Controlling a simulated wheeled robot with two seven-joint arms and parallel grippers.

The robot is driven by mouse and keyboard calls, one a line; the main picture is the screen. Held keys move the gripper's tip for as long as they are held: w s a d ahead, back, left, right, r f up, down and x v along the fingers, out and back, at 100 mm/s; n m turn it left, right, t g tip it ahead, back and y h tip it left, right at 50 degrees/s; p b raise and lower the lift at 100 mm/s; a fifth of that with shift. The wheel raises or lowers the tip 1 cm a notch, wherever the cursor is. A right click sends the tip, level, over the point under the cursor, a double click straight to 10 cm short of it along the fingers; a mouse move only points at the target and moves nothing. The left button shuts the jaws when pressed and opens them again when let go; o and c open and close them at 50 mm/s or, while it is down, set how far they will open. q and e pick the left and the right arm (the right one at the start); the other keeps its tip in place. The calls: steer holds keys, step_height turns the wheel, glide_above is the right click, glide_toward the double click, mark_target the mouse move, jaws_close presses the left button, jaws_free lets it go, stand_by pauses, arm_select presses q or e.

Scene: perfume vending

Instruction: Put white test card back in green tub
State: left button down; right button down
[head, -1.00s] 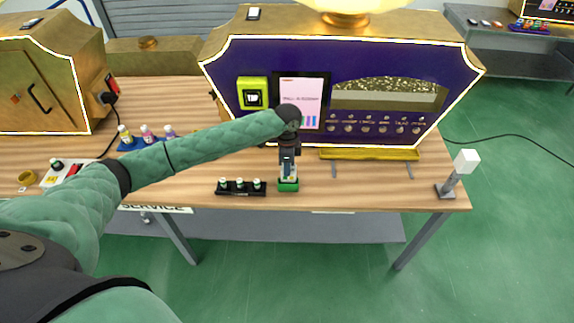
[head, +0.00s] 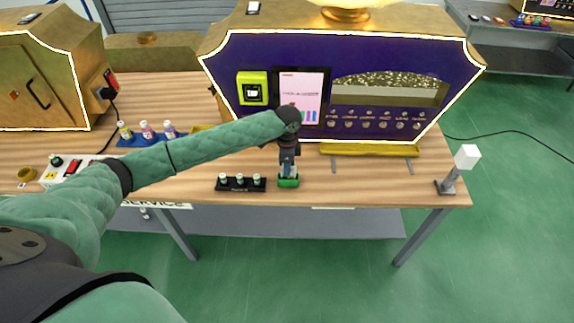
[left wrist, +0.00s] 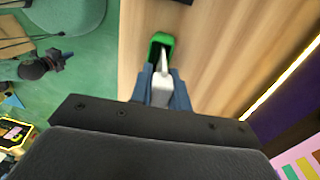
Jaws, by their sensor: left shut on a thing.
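The green tub (head: 288,183) stands near the table's front edge, right of a black rack. My left gripper (head: 288,168) is directly above it, pointing down. It is shut on the white test card, which shows as a pale strip between the fingers in the left wrist view (left wrist: 162,88). The card's thin end reaches over the opening of the green tub (left wrist: 160,40) and seems to enter it. How deep it goes is hidden. A small dark shape with bluish tips at the left of the left wrist view looks like my right gripper (left wrist: 58,56), too small to read.
The black rack (head: 240,188) with several small vials stands close left of the tub. The purple and gold machine (head: 388,90) with a screen rises behind. Bare wood lies between tub and stand.

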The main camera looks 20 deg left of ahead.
arm_select(q)
steer(key=shift+f, duration=0.2)
steer(key=c, duration=0.6)
jaws_free()
steer(key=shift+r+p, duration=1.15)
steer(key=shift+p, duration=0.05)
stand_by(0.7)
steer(key=shift+r+p, duration=3.5)
steer(key=shift+r, duration=0.4)
